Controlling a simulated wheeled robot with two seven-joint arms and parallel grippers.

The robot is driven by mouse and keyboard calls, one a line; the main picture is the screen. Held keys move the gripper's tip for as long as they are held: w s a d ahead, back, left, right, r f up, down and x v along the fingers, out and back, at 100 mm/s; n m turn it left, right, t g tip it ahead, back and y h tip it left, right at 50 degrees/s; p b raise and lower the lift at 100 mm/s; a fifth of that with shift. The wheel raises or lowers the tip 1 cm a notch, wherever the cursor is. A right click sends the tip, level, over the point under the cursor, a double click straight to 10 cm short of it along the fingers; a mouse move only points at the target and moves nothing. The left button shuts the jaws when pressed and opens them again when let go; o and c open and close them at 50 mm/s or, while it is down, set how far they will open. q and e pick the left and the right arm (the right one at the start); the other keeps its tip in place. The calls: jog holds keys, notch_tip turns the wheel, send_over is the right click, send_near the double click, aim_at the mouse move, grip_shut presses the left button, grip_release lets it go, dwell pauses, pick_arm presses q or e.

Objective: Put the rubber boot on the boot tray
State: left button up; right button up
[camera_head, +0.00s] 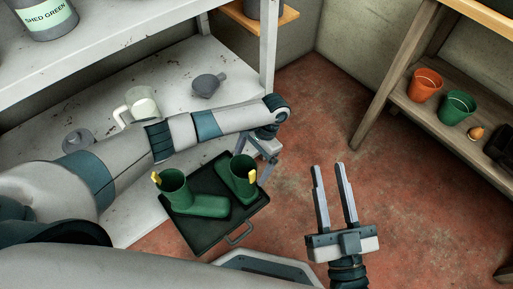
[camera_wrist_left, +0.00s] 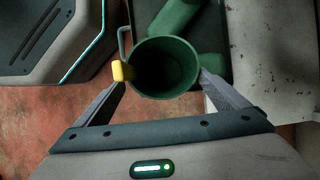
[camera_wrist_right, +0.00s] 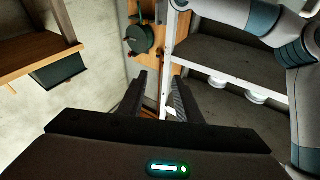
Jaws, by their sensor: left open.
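Two green rubber boots with yellow tabs stand upright on the dark boot tray (camera_head: 205,238), the left boot (camera_head: 196,205) and the right boot (camera_head: 243,180). My left gripper (camera_head: 266,168) is open at the right boot's top, partly hidden by its own arm. In the left wrist view that boot's open top (camera_wrist_left: 165,68) lies between the spread fingers, close to the right finger; I cannot tell if they touch. The other boot (camera_wrist_left: 178,14) shows behind it. My right gripper (camera_head: 332,168) is open and empty above the red floor, right of the tray.
A grey bench (camera_head: 120,225) with a pale mug (camera_head: 142,103) and grey items lies under my left arm. A wooden shelf (camera_head: 398,98) with orange (camera_head: 424,86) and green (camera_head: 457,107) pots stands at right. Red floor (camera_head: 300,120) is clear between.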

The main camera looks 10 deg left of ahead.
pick_arm(q)
jog(key=p+v, duration=0.1)
jog(key=v, duration=0.4)
jog(key=shift+r, duration=0.15)
jog(key=shift+v, duration=0.95)
pick_arm(e)
notch_tip(320, 180, down, 6)
jog(key=w+g+h, duration=0.1)
jog(key=g, duration=0.2)
jog(key=shift+w+d+f+g, duration=0.15)
jog(key=shift+w+d+g, duration=0.05)
jog(key=shift+d+g, duration=0.25)
